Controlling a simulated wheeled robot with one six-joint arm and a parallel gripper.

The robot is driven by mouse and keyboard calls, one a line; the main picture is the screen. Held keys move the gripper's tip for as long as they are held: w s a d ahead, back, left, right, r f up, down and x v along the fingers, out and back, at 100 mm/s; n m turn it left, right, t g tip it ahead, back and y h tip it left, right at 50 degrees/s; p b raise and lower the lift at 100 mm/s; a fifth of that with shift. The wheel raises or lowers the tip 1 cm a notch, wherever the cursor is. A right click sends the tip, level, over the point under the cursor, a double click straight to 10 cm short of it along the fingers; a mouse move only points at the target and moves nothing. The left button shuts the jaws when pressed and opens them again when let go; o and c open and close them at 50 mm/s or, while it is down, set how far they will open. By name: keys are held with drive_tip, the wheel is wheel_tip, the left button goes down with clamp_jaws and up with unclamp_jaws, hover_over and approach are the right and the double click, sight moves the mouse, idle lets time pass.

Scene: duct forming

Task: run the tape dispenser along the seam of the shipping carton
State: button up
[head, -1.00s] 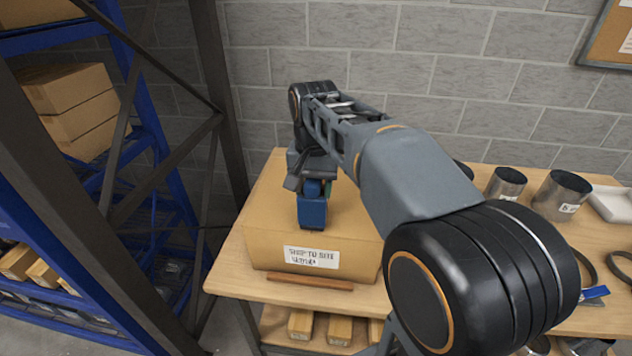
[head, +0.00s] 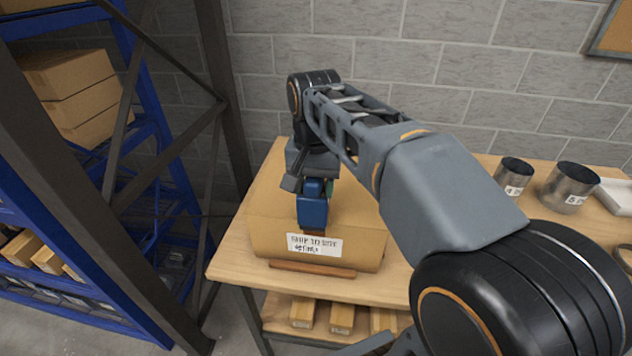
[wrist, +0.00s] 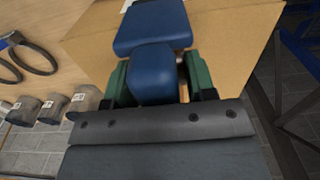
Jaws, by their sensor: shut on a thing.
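The shipping carton (head: 268,215) sits on the wooden workbench with a white printed label (head: 314,244) on its near face. My gripper (head: 311,178) is above the carton's top, shut on the blue tape dispenser (head: 313,207). The dispenser is at the near top edge, just above the label, and a brown strip shows under it. In the wrist view the blue dispenser (wrist: 152,70) sits between green fingers, over the carton's top (wrist: 232,45). The dispenser and arm hide much of the carton's top, and I cannot make out the seam there.
A brown wooden strip (head: 312,269) lies on the bench (head: 232,263) in front of the carton. Metal duct cylinders (head: 568,187) and a white tray (head: 616,196) stand at the right. A blue shelf rack (head: 150,165) and dark posts stand close on the left.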

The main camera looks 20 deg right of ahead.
wheel_tip(320, 180, up, 8)
drive_tip(key=p, duration=0.7)
idle(0.5)
